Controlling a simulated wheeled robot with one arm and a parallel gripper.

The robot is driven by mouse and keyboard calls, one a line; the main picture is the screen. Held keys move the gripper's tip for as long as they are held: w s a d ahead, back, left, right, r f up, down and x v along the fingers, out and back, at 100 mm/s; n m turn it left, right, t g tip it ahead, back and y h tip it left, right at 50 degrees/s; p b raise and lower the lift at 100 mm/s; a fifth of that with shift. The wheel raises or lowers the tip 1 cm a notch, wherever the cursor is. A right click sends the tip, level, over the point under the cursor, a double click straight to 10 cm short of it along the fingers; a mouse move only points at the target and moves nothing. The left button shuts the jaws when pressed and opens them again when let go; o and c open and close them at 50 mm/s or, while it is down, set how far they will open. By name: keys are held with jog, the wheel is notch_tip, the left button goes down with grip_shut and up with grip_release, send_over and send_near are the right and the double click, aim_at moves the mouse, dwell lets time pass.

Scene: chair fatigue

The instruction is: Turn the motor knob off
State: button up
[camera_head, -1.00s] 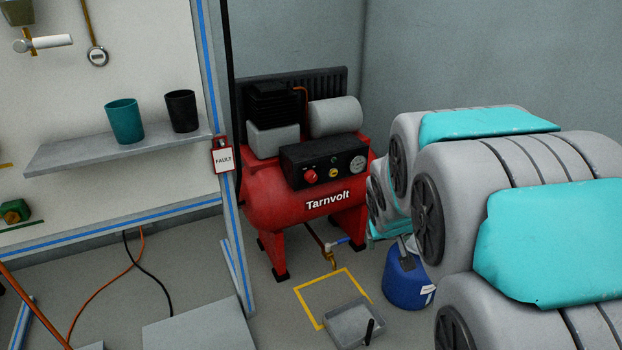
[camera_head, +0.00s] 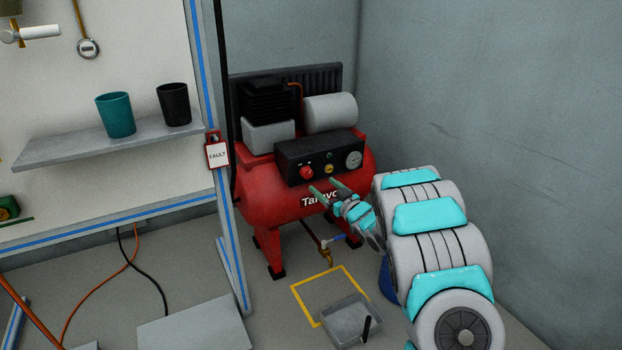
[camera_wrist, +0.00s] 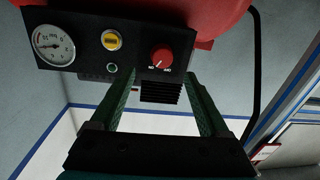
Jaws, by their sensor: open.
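The red motor knob (camera_head: 306,173) sits on the left part of the black control panel (camera_head: 291,157) of the red Tarnvolt compressor (camera_head: 262,192). In the wrist view the picture is upside down, and the knob (camera_wrist: 162,58) shows with white marks beneath it; its pointer leans down and left. My gripper (camera_head: 325,190) is in front of the compressor, just below and right of the knob in the head view. Its two green fingers (camera_wrist: 158,80) are apart and empty, with the knob beyond their tips. I see no contact with the knob.
The panel also carries a yellow button (camera_wrist: 111,40) and a gauge (camera_wrist: 53,44). A frame post with a FAULT tag (camera_head: 217,154) stands left of the compressor. A grey tray (camera_head: 350,322) lies on the floor in front. A wall is close on the right.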

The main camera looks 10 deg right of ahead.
aim_at(309, 175)
jog(key=x, duration=0.8)
jog(key=shift+s+a, duration=0.1)
jog(key=shift+a, duration=0.05)
jog(key=shift+f, duration=0.1)
grip_shut()
dwell(0.5)
